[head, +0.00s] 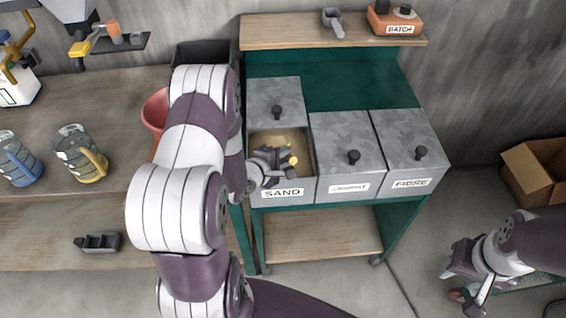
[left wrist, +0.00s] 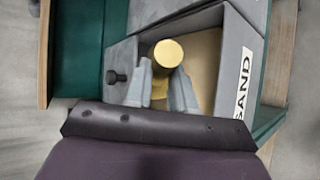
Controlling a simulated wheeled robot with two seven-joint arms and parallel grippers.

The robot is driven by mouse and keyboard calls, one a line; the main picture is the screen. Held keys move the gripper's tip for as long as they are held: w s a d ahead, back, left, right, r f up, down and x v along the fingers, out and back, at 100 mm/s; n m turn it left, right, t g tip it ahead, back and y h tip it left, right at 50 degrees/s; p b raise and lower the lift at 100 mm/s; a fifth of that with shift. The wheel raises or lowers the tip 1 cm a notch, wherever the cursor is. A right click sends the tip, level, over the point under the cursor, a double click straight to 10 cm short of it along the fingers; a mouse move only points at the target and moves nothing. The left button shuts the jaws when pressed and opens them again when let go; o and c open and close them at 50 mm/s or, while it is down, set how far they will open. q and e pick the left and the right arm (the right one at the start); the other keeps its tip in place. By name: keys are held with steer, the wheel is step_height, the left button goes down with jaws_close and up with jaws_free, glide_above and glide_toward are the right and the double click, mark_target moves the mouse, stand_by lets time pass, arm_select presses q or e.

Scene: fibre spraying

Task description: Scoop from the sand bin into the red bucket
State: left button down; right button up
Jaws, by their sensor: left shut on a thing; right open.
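The sand bin (head: 303,186), a grey box labelled SAND, stands open at the left of the bin row with tan sand (head: 275,140) inside. Its lid (head: 272,95) with a dark knob lies back behind the opening. My left gripper (head: 275,168) is at the bin's mouth, shut on a yellow round handle (head: 293,160), likely a scoop's. In the left wrist view, the handle's round end (left wrist: 167,52) shows between the fingers; its lower part is hidden. The red bucket (head: 154,110) stands left of the bin, partly behind my left arm. My right gripper (head: 462,284) is open at the lower right.
Two closed bins, one labelled FIBRE (head: 412,183), adjoin the sand bin. A grey scoop (head: 333,21) and an orange BATCH unit (head: 396,20) sit on the upper shelf (head: 300,30). Two jugs, one yellow-handled (head: 78,152), stand on the left bench. A cardboard box (head: 535,172) is at right.

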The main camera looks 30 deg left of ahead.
arm_select(q)
step_height(320, 180, up, 9)
steer(key=m+t+y+p, duration=0.1)
steer(key=m+t, duration=0.1)
steer(key=shift+s+d+f+t, duration=0.2)
steer(key=shift+s+d+t, duration=0.1)
steer(key=shift+f, duration=0.1)
stand_by(0.6)
